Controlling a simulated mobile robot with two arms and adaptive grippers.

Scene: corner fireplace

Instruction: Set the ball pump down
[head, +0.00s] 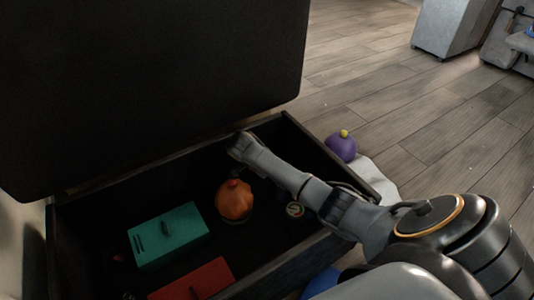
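An open dark chest (156,183) fills the lower left of the head view. My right arm comes in from the right and reaches over its right wall into it. The arm's far end is near the back wall inside; the gripper there is lost in the dark, so I cannot tell its fingers. No ball pump can be made out for certain. A round orange thing with a red top (235,201) is inside the chest, below the arm's far end; I cannot tell whether anything touches it. My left gripper is not in view.
A teal box (168,236) and a red box (196,279) lie in the chest. A small round thing (295,209) is near its right wall. A purple ball with a yellow top (341,147) is outside, beside white cloth (380,177).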

